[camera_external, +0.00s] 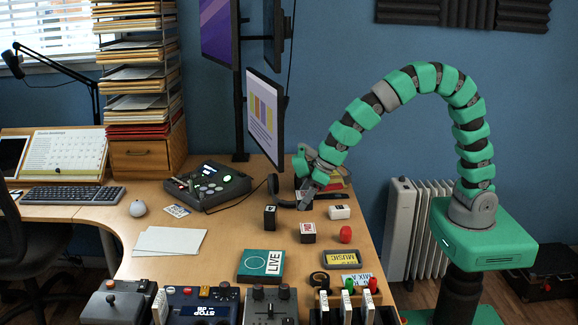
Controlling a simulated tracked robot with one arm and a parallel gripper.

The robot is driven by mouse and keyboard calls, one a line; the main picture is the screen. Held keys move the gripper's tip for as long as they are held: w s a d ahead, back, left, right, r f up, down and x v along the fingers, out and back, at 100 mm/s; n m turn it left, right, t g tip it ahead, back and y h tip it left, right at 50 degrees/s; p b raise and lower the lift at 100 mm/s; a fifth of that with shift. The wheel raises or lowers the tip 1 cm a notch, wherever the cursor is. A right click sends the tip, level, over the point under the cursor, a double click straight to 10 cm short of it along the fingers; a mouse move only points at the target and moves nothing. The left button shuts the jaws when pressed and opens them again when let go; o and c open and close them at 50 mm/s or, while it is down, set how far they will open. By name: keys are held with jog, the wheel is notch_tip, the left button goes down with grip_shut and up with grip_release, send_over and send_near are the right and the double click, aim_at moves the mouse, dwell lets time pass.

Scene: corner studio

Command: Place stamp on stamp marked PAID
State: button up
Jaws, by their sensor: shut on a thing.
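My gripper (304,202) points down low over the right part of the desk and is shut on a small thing. I cannot make out the held thing, as the fingers and dark items around it cover it. A small dark block with a light label (270,217) stands to the left and front of it. A block with a red and white face (308,232) stands in front of my gripper. A white block (339,212) lies to its right. These blocks look like stamps, but their lettering is too small to read, so I cannot tell which is marked PAID.
A red rounded item (345,234) stands near the desk's right edge. A green LIVE box (261,265), a MUSIC cassette (341,259) and several control devices fill the front. A monitor (264,118) hangs left of my arm. White paper (168,241) lies at left.

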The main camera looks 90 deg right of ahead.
jog(key=s+d+f+b, duration=0.1)
jog(key=s+d+f, duration=0.1)
jog(key=s, duration=0.7)
jog(key=s+d+f+b, duration=0.1)
jog(key=s, duration=0.7)
jog(key=b, duration=0.3)
send_near(301, 228)
jog(key=shift+w+f, duration=0.7)
jog(key=shift+w, duration=0.65)
jog(key=shift+w+f, duration=0.15)
jog(key=shift+f+b, duration=0.6)
jog(key=shift+f, duration=0.95)
jog(key=shift+f, duration=0.1)
jog(key=o, duration=1)
